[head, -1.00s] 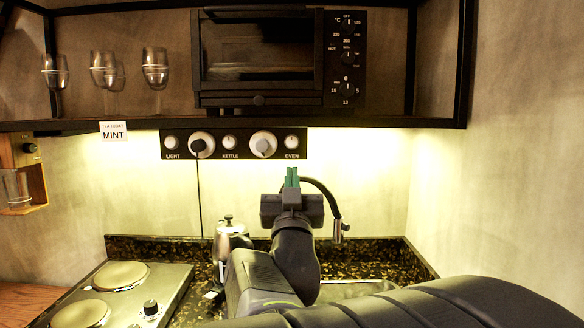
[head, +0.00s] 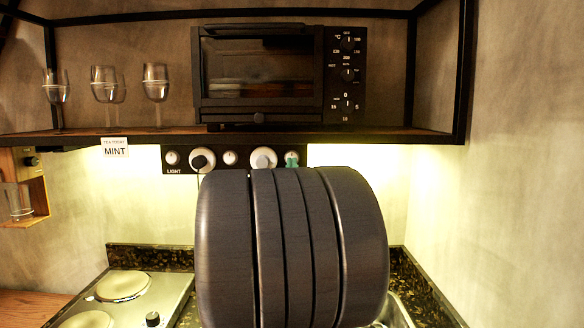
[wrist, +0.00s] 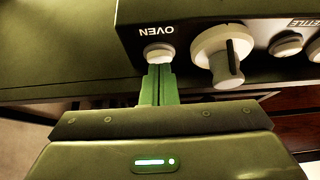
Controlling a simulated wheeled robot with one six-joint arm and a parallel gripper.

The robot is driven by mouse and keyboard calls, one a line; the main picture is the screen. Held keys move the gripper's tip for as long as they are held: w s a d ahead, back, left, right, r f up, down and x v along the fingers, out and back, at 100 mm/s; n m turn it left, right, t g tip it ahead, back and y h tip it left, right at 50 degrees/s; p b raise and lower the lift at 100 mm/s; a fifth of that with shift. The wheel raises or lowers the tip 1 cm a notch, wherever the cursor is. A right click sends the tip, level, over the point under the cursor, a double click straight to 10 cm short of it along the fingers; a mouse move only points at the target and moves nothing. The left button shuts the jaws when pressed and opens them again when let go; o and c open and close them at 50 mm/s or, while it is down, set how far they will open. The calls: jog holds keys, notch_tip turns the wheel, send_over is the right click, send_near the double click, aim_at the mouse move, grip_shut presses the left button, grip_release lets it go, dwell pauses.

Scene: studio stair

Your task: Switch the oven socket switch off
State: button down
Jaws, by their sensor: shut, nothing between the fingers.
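The oven socket switch (wrist: 160,53) is a small round white button beside the OVEN label, which appears upside down in the wrist view. It sits at the end of the black socket panel (head: 219,170) under the shelf. My gripper (wrist: 158,72) has green fingers, shut together and empty. Their tips are right at the switch's edge in the wrist view; I cannot tell whether they touch it. In the head view the green fingertips (head: 292,158) cover most of the switch, and my arm hides the rest of the gripper.
A white socket with a plug (wrist: 222,55) sits close beside the oven switch. The kettle switch (wrist: 287,44) is beyond it. The shelf (head: 160,132) with the toaster oven (head: 260,75) and glasses is just above. A hob (head: 125,286) stands lower left.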

jog(key=shift+f, duration=0.1)
jog(key=b, duration=0.3)
jog(key=shift+w+t, duration=0.25)
jog(key=shift+t, duration=0.05)
jog(key=shift+f, duration=0.15)
